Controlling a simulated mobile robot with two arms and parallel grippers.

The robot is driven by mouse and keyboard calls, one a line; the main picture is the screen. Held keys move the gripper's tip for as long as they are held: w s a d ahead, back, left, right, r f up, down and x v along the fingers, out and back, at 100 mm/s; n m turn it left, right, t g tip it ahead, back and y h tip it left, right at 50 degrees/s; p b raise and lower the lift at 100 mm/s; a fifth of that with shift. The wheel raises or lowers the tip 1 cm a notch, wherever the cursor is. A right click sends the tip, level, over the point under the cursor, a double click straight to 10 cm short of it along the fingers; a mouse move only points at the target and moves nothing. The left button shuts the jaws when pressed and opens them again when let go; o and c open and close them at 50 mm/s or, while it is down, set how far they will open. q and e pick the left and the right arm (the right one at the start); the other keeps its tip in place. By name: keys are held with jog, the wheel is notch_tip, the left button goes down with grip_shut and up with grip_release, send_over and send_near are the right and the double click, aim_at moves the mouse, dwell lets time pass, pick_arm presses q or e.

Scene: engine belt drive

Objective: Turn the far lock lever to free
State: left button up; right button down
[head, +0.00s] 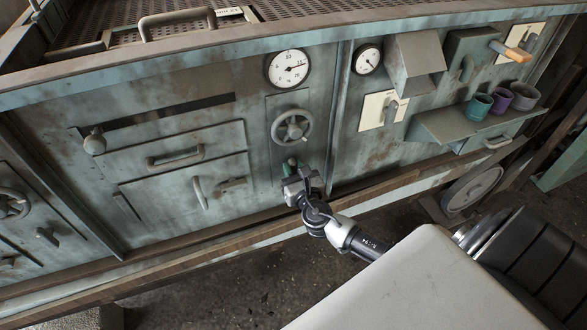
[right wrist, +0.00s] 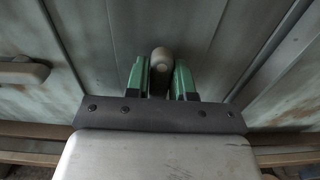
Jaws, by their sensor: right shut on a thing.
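My right gripper (head: 292,168) is at the teal machine panel, just below a grey handwheel (head: 292,126). In the right wrist view its two green fingers (right wrist: 162,82) are closed on the sides of a pale rounded knob (right wrist: 162,60), which looks like the end of a lever. The rest of that lever is hidden by the gripper and its mount. Which way the lever points, and whether it is the far lock lever, I cannot tell. Another grey lever (head: 391,112) stands on a cream plate to the right. My left gripper is not in view.
A round gauge (head: 288,68) sits above the handwheel, with a smaller gauge (head: 367,60) to its right. A shelf (head: 470,122) at the right holds three cups. A wooden rail (head: 200,255) runs along below the panel. Drawer handles (head: 175,158) stick out at the left.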

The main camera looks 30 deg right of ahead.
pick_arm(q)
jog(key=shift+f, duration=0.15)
pick_arm(e)
jog(key=shift+f, duration=0.1)
jog(key=m+b, duration=0.1)
jog(key=m, duration=0.1)
jog(key=m+b, duration=0.1)
jog(key=m, duration=0.1)
jog(key=shift+d+f+b, duration=0.15)
jog(key=shift+d+b, duration=0.05)
jog(key=shift+b, duration=0.15)
jog(key=shift+m, duration=0.7)
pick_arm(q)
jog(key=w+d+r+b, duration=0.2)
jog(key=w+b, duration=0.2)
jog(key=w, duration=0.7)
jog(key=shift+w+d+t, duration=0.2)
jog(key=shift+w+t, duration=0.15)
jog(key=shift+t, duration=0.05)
pick_arm(e)
jog(key=shift+s+d+f+m, duration=0.1)
jog(key=shift+d+f+m, duration=0.05)
jog(key=shift+m, duration=1.9)
jog(key=shift+d+f+m, duration=0.1)
jog(key=shift+m, duration=1.9)
jog(key=shift+s+d+f+m, duration=0.1)
jog(key=shift+d+f+m, duration=0.05)
jog(key=shift+m, duration=1.9)
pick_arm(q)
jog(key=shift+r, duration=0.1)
